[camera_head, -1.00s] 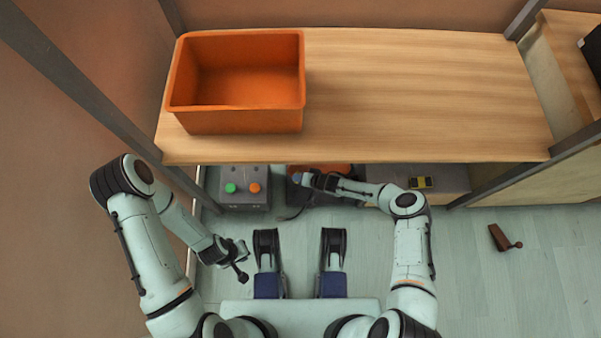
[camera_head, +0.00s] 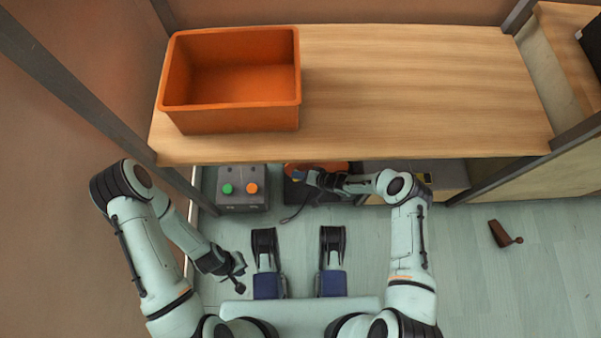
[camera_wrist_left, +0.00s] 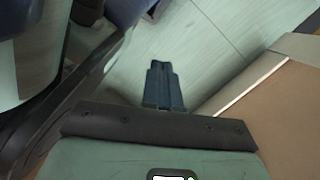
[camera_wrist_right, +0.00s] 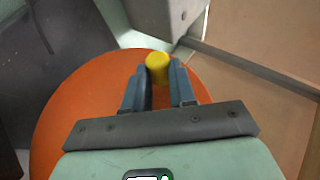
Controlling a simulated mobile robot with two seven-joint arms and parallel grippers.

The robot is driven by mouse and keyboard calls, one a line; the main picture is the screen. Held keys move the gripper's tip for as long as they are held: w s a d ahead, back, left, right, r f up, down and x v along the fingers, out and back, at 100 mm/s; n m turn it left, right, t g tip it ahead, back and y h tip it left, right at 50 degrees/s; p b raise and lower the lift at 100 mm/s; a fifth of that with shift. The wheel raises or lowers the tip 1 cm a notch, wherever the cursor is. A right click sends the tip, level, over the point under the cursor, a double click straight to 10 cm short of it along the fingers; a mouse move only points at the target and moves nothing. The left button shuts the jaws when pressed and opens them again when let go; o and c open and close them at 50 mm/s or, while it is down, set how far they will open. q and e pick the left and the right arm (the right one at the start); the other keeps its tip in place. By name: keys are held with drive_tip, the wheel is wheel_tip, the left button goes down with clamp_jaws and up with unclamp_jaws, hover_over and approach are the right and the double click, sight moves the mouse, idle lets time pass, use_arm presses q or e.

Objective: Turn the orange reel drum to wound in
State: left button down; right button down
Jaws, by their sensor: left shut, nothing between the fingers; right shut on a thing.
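The orange reel drum (camera_wrist_right: 75,108) fills much of the right wrist view as a round orange disc with a yellow knob (camera_wrist_right: 158,64) near its edge. My right gripper (camera_wrist_right: 159,75) is shut on the yellow knob. In the head view the drum (camera_head: 335,167) shows only as an orange strip under the shelf edge, partly hidden by the shelf and my right arm. My left gripper (camera_head: 239,277) is shut and empty, low at the left and away from the drum; its closed fingers also show in the left wrist view (camera_wrist_left: 162,70).
An orange crate (camera_head: 230,119) stands on the wooden shelf (camera_head: 420,90) above the drum. A grey box with a green and an orange button (camera_head: 241,203) stands left of the drum. A brown block with a handle (camera_head: 500,234) lies on the floor at right.

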drive_tip(key=c, duration=0.9)
unclamp_jaws()
use_arm(q)
drive_tip(key=w+r+t+p, duration=0.2)
drive_tip(key=w+r+p, duration=0.1)
drive_tip(key=w, duration=0.4)
drive_tip(key=shift+d+r+m+t+p, duration=0.35)
drive_tip(key=shift+d+r, duration=0.1)
drive_tip(key=shift+r, duration=0.15)
use_arm(e)
drive_tip(key=v, duration=1.3)
drive_tip(key=shift+s+d, duration=0.1)
drive_tip(key=shift+d, duration=0.1)
